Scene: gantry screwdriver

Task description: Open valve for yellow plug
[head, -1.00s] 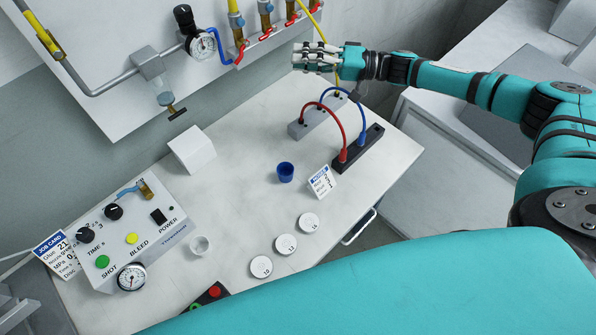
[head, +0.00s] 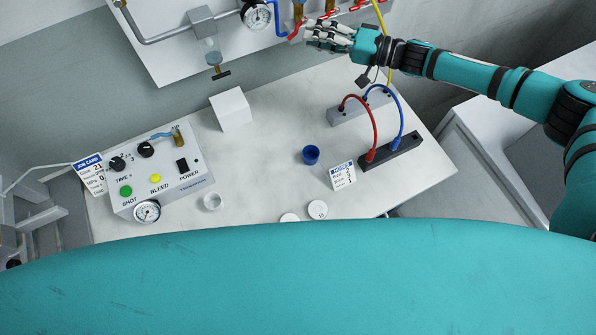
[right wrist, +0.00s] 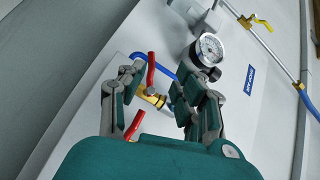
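My right gripper (head: 330,36) is at the wall panel's lower edge, by a row of brass valves with red handles. In the right wrist view its fingers (right wrist: 152,98) are apart, with one brass valve (right wrist: 152,97) and its upright red handle (right wrist: 151,69) visible between them; contact cannot be told. A second red handle (right wrist: 135,124) is lower, near the left finger. A yellow hose (head: 381,18) runs down past the gripper to the grey socket block (head: 348,115). Its plug end is small, and its upper end is out of view. My left gripper is not in view.
A pressure gauge (head: 257,15) is left of the valves; it also shows in the right wrist view (right wrist: 209,49). The bench holds a control box (head: 165,190), a white block (head: 231,109), a blue cup (head: 311,154) and a black socket strip (head: 392,152). My teal body covers the front.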

